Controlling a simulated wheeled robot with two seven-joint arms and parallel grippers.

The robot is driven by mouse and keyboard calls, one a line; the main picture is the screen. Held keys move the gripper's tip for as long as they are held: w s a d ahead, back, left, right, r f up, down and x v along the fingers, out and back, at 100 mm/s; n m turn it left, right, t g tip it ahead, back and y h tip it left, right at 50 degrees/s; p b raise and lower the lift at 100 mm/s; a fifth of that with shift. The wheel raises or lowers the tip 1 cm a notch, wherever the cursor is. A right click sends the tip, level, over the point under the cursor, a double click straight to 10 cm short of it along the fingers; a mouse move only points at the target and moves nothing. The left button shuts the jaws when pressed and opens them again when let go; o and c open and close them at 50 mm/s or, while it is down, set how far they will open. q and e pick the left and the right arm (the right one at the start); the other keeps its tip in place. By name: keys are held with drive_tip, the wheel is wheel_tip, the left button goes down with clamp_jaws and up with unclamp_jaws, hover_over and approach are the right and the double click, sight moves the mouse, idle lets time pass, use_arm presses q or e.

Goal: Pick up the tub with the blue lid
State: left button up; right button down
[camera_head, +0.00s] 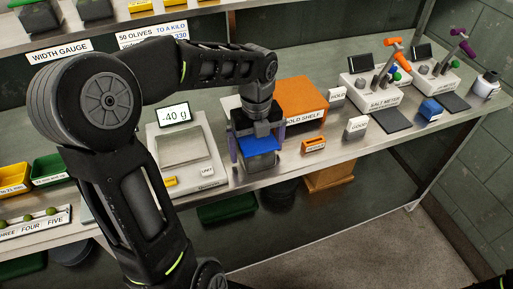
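The tub with the blue lid (262,145) is at the middle of the steel bench, in front of the orange hold shelf. Its body below the lid looks dark. My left gripper (258,142) points down over the tub, with purplish finger parts on either side of the lid. The gripper's body hides the back of the lid. I cannot tell whether the fingers touch the tub. My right gripper is out of view.
The hold shelf (303,97) is close behind, right of the gripper. An orange tag (314,145) and a white "GOOD" block (356,127) are to the right. The salt meter (376,92) is farther right.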

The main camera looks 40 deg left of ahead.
use_arm(q)
drive_tip(key=shift+c, duration=0.4)
drive_tip(key=c, duration=1.5)
